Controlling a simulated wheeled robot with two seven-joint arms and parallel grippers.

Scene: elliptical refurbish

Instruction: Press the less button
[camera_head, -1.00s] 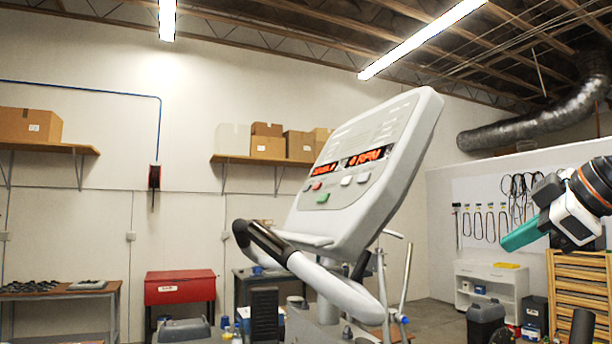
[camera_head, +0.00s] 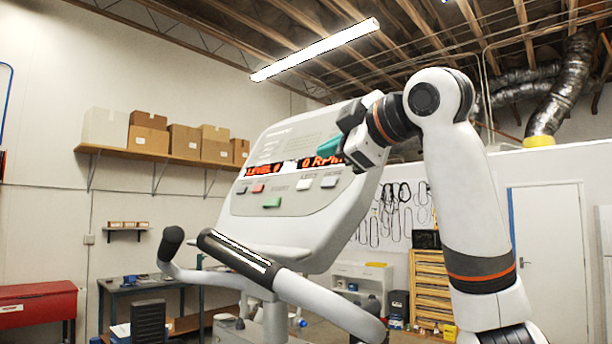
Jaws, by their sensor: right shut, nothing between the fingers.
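The exercise machine's grey-white console (camera_head: 285,225) stands tilted in the middle of the head view. Its red display reads roughly "LEVEL" and "0 RPM". Below it are two white buttons: a left one (camera_head: 304,184), which seems to be the less button, though its label is too small to read surely, and a right one (camera_head: 329,181). My right gripper (camera_head: 332,148) is shut and empty, its teal fingertips pointing left. It is over the display's right end, above the white buttons; whether it touches the panel I cannot tell. My left gripper is out of view.
A red button (camera_head: 258,188) and a green button (camera_head: 271,202) are on the panel's left and middle. Handlebars (camera_head: 325,305) stick out below the console. A shelf with boxes (camera_head: 148,138) is on the back wall. A wooden drawer unit (camera_head: 432,290) stands behind at right.

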